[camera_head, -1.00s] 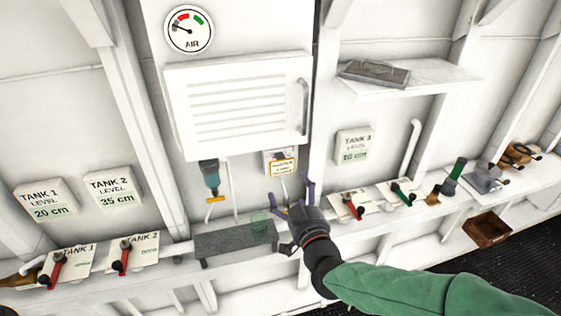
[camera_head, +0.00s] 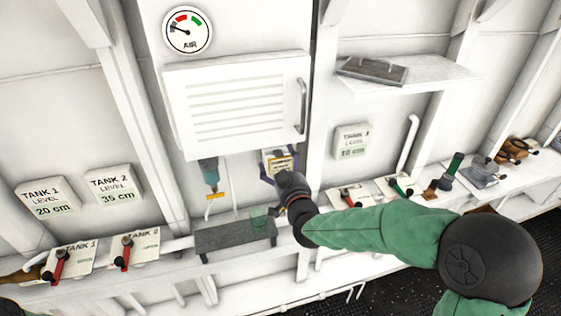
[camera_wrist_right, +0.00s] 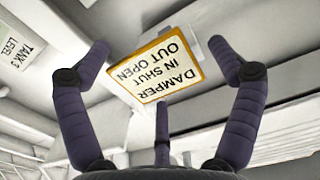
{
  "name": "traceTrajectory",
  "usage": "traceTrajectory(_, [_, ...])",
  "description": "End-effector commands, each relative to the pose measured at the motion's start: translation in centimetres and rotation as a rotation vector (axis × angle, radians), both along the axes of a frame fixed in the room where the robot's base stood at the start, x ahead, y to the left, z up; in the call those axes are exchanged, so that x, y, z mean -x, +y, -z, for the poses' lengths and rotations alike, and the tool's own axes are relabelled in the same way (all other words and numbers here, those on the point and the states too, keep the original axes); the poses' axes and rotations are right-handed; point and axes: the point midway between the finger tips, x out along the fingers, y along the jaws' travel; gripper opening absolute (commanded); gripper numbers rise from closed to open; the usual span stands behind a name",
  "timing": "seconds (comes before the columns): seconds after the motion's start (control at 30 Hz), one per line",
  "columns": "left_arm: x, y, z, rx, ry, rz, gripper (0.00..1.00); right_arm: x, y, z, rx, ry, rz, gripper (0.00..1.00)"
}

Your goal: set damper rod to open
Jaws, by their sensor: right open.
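The damper plate, yellow-edged and white, reads "DAMPER IN SHUT OUT OPEN". It shows below the louvred cabinet in the head view (camera_head: 281,164) and upside down in the right wrist view (camera_wrist_right: 168,68). A pale grey block (camera_wrist_right: 193,47) shows behind its edge in the wrist view. I cannot make out the damper rod itself, so its position is unclear. My right gripper (camera_head: 279,170) is open and empty, its purple fingers either side of the plate in view. In the wrist view its fingers (camera_wrist_right: 160,75) frame the plate without visible contact. My left gripper is not in view.
The white cabinet (camera_head: 238,105) is just above the right hand. A blue-grey device with a yellow handle (camera_head: 211,175) hangs to its left.

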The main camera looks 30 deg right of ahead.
Motion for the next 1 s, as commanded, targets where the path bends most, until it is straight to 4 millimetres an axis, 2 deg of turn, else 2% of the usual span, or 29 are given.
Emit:
traceTrajectory(0.37, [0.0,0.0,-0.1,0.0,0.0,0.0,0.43,-0.5,-0.1,0.1,0.0,0.0,0.0,0.92])
traceTrajectory(0.4, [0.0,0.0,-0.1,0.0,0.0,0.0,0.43,-0.5,-0.1,0.0,0.0,0.0,0.0,0.89])
traceTrajectory(0.7, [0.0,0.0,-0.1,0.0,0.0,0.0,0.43,-0.5,-0.2,-0.2,0.001,-0.004,0.001,0.05])
traceTrajectory(0.87, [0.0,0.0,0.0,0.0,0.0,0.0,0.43,-0.4,-0.2,-0.4,0.002,-0.01,0.003,0.04])
traceTrajectory(1.0, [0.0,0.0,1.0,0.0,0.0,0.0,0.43,0.6,-0.1,-0.4,0.003,-0.016,0.005,0.04])
